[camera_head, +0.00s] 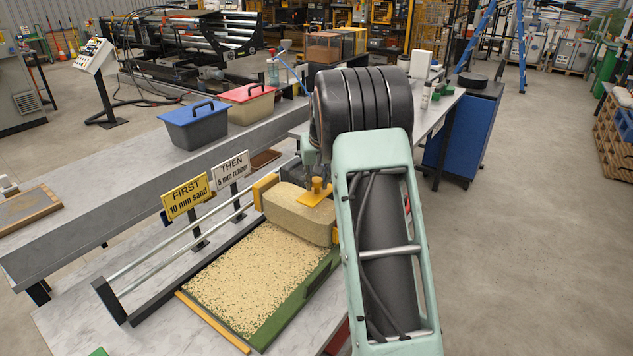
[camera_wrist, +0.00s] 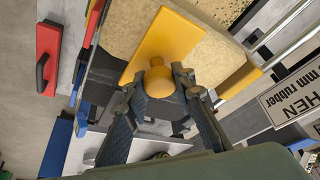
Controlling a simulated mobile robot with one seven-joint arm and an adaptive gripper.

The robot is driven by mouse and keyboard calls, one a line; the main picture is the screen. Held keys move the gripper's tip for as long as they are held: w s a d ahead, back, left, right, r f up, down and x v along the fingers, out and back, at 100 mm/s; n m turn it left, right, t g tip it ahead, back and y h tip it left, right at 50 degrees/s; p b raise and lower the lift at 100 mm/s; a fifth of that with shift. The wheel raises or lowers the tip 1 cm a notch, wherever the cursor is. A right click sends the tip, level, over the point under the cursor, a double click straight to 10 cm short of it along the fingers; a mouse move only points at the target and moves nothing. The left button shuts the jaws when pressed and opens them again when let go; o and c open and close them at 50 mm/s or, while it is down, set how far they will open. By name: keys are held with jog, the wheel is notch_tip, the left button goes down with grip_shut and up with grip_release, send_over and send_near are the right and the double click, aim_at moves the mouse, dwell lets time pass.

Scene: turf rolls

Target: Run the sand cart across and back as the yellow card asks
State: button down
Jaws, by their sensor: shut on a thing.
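The turf (camera_head: 250,275) carries a speckled layer of sand with green showing through. My gripper (camera_wrist: 168,92) is shut on the cart's yellow knob (camera_wrist: 157,75); in the head view my arm partly hides the cart's right side. The yellow card (camera_head: 187,197) reads "FIRST 10 mm sand". The white card (camera_head: 232,170) behind it reads "THEN 5 mm rubber".
Silver rails (camera_head: 150,276) run along the turf's left side. A blue-lidded bin (camera_head: 194,127) and a red-lidded bin (camera_head: 247,104) stand on the bench behind. A wooden strip (camera_head: 212,322) lies along the near edge. My arm covers the area right of the turf.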

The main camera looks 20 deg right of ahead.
jog(key=shift+w+d+r, duration=0.15)
jog(key=shift+d+r, duration=0.1)
jog(key=shift+d, duration=0.05)
jog(key=c, duration=1.6)
grip_release()
jog(key=shift+f, duration=0.15)
jog(key=v, duration=1.2)
jog(key=shift+a, duration=0.1)
